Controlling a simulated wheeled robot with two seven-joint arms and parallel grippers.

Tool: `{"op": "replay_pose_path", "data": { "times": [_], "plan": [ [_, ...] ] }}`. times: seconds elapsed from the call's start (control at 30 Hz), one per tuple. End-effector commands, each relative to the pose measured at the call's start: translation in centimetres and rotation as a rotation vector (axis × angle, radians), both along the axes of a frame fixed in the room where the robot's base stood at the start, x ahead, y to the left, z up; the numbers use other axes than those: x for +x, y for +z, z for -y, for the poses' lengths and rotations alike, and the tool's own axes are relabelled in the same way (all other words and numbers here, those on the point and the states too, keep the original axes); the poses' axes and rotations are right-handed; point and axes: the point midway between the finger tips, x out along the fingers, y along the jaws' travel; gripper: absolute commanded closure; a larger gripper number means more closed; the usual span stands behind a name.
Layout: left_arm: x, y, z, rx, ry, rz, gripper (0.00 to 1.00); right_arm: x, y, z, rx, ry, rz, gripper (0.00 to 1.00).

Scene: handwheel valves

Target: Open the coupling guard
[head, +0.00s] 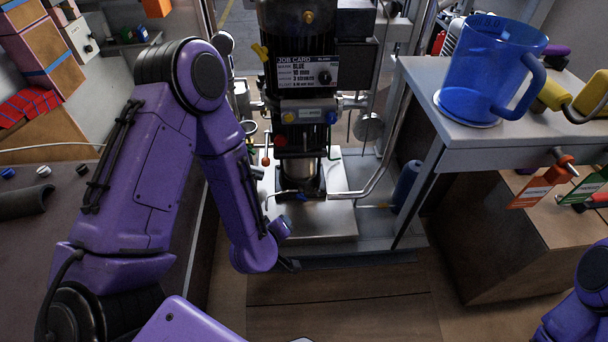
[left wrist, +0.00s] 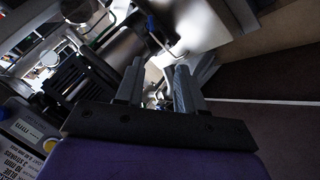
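A dark upright machine (head: 300,45) stands at the centre of the head view. I cannot tell for certain which part is the coupling guard; a dark housing (head: 303,110) with a small label and coloured knobs sits below the job card (head: 308,72). Under it is a short cylindrical section (head: 302,178) above a metal base. My left arm reaches down in front and to the left of the machine. In the left wrist view, the left gripper (left wrist: 157,87) has two grey fingers apart, with nothing seen held between them. My right gripper is outside the views.
A grey table (head: 480,140) with a blue jug (head: 490,70) stands at right, with orange and green tags below. A curved metal pipe (head: 385,140) runs beside the machine. A wooden box (head: 520,235) is on the floor at right. Front floor is clear.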

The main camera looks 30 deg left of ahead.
Motion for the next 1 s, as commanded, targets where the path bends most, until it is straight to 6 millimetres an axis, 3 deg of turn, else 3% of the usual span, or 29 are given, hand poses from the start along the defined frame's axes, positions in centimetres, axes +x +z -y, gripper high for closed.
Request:
{"op": "replay_pose_path", "data": {
  "times": [0.03, 0.2, 0.3, 0.4, 0.5, 0.63, 0.83, 1.0],
  "plan": [
    [2.4, -2.7, 0.4, -0.094, 0.079, 0.111, 0.62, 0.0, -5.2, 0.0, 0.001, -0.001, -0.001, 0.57],
    [8.8, -0.4, 1.2, -0.54, 0.373, 0.494, 0.62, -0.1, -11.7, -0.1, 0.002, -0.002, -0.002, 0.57],
    [11.3, 2.1, 1.1, -0.89, 0.539, 0.71, 0.62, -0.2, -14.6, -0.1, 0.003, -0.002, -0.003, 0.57],
    [12.4, 5.0, 0.7, -1.236, 0.674, 0.866, 0.62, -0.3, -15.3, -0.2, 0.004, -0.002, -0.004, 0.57],
    [12.7, 7.4, 0.4, -1.547, 0.784, 0.958, 0.62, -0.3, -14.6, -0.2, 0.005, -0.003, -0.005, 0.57],
    [12.6, 8.4, -0.3, -1.849, 0.881, 1.023, 0.62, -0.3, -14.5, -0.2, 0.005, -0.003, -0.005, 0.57],
    [13.2, 8.4, -0.9, -2.011, 0.939, 1.04, 0.62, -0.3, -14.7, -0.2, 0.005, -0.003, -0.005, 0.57],
    [16.4, 8.2, -2.1, -2.008, 0.939, 1.042, 0.62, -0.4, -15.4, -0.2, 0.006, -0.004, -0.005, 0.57]
  ]
}}
